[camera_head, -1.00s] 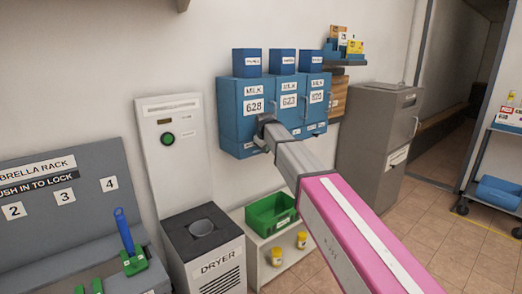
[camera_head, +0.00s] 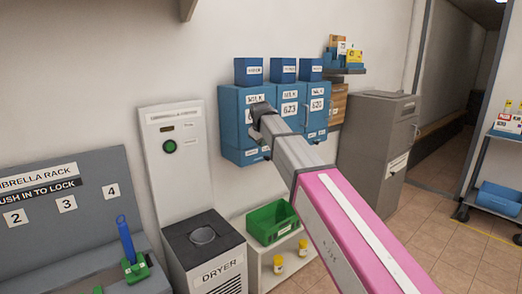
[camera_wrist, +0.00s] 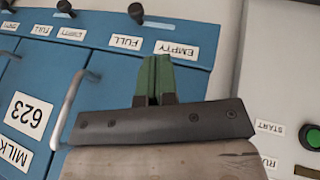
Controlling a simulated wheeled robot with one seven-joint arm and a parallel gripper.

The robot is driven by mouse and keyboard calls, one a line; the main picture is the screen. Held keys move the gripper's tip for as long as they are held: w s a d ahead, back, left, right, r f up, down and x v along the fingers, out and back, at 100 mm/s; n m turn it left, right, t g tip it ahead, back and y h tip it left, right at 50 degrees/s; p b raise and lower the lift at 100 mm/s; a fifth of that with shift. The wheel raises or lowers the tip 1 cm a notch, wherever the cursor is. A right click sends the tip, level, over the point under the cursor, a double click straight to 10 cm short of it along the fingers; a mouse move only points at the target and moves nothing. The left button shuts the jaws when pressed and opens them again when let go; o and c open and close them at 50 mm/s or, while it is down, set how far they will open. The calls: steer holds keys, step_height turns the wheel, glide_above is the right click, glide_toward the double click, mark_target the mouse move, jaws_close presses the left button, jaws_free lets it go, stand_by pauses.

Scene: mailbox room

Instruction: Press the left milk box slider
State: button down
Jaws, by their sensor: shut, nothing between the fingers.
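Three blue milk boxes hang side by side on the wall. The left milk box (camera_head: 232,108) has its number label partly hidden behind my gripper (camera_head: 259,118). In the wrist view, which shows the boxes upside down, the left box's slider (camera_wrist: 136,12) is a dark knob near the FULL label (camera_wrist: 126,42) and EMPTY label (camera_wrist: 174,50). My gripper (camera_wrist: 153,75) has green fingertips, shut together with nothing between them. The tips appear below the knob in that picture, apart from it. In the head view, the slider and fingertips are hard to make out.
Left of the boxes is a white panel (camera_head: 178,185) with a green button, above a dryer (camera_head: 215,272). A green bin (camera_head: 272,222) sits below; a grey cabinet (camera_head: 375,145) stands right.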

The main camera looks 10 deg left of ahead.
steer(key=shift+v, duration=0.9)
steer(key=s+d+f+m+g+h, duration=0.15)
steer(key=s+d+f+m, duration=0.35)
steer(key=d+f, duration=1)
steer(key=s+d+f+m+g, duration=0.2)
steer(key=s+d+f, duration=0.5)
steer(key=d+f, duration=0.75)
steer(key=s+d+f+m+g, duration=0.2)
steer(key=s+d+f+m, duration=0.2)
steer(key=s+d+f, duration=0.5)
steer(key=s+f, duration=0.1)
steer(key=s, duration=0.1)
steer(key=shift+s+d, duration=0.3)
steer(key=shift+f, duration=0.15)
